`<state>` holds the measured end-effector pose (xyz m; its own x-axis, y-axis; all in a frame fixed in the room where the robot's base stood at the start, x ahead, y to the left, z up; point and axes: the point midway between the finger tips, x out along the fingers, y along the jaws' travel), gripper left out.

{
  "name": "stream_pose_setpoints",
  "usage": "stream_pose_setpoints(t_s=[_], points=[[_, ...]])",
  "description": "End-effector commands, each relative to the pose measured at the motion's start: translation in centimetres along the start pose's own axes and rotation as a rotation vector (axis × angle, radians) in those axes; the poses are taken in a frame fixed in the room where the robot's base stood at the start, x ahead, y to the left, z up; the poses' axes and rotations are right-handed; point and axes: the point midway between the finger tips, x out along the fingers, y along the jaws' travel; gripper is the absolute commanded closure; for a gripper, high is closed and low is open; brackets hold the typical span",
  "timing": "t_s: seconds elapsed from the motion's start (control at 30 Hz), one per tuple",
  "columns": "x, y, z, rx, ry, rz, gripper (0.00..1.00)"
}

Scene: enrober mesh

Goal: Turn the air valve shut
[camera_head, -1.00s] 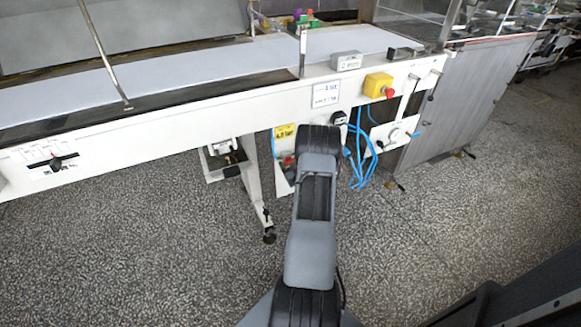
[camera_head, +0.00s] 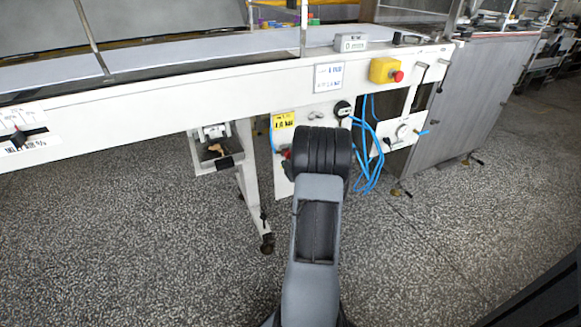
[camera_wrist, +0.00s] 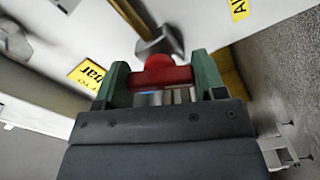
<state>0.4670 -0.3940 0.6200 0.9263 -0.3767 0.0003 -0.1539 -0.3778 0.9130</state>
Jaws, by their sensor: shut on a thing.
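The air valve shows in the wrist view as a red handle (camera_wrist: 160,72) in front of a grey metal fitting (camera_wrist: 158,42) on a white panel. My gripper (camera_wrist: 160,82) has its two green fingers on either side of the red handle, shut on it. In the head view my arm hides the gripper and most of the valve; only a small red part (camera_head: 287,154) shows left of my arm. A yellow label (camera_head: 284,120) is on the panel above it and also shows in the wrist view (camera_wrist: 88,74).
A white conveyor frame (camera_head: 200,95) runs across above the valve. Blue hoses (camera_head: 371,165) hang right of my arm. A yellow box with a red button (camera_head: 385,70) sits at upper right. A machine leg (camera_head: 250,190) stands at left. The speckled floor (camera_head: 150,250) is clear.

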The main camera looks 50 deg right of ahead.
Motion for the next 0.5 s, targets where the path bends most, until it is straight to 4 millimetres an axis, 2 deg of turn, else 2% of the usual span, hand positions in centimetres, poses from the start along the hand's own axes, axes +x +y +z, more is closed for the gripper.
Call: stream_pose_setpoints(t_s=[0.03,0.5], points=[[0.00,-0.64,0.28,-0.043,0.002,0.003,0.60],[0.00,-0.38,0.14,-0.351,0.001,0.000,0.60]])
